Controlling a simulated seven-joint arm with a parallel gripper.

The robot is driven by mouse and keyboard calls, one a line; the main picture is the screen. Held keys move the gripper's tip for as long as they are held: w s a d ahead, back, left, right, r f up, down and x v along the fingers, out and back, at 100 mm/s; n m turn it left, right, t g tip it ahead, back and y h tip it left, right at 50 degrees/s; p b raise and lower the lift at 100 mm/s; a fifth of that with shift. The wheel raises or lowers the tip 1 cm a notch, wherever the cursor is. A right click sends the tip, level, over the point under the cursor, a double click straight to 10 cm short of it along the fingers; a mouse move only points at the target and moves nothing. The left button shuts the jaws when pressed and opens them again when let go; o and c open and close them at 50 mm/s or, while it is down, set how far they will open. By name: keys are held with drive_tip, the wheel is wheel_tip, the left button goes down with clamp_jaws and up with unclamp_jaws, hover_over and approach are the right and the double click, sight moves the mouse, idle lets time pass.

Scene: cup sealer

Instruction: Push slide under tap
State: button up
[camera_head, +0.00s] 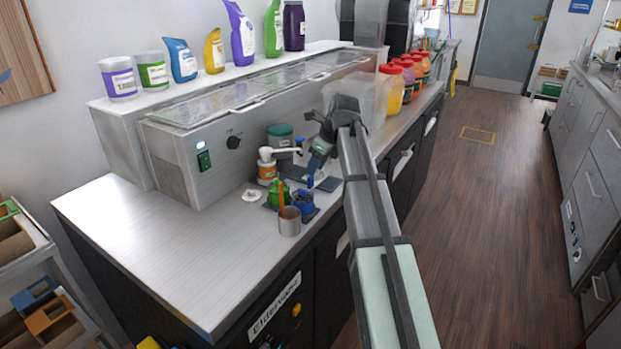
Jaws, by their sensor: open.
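My gripper (314,176) points down over the counter (175,255), close to its front edge. Its fingers are small in the picture, and it looks open with nothing clearly held. I cannot pick out a slide or a tap for certain. A dark flat plate (299,172) lies just beside and behind the gripper. A white-topped pump bottle with an orange label (267,172) stands left of the gripper. A small blue item (303,204) and a green item (279,191) stand below it, nearer the camera. My gripper and arm hide part of the counter behind them.
A grey metal cup (289,222) holding an orange stick stands near the front edge. A long metal unit with a glass lid (220,150) runs along the wall. Red-lidded jars (390,92) stand farther back. The counter's near left part is clear.

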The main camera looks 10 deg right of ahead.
drive_tip(key=shift+x, duration=2.9)
clamp_jaws()
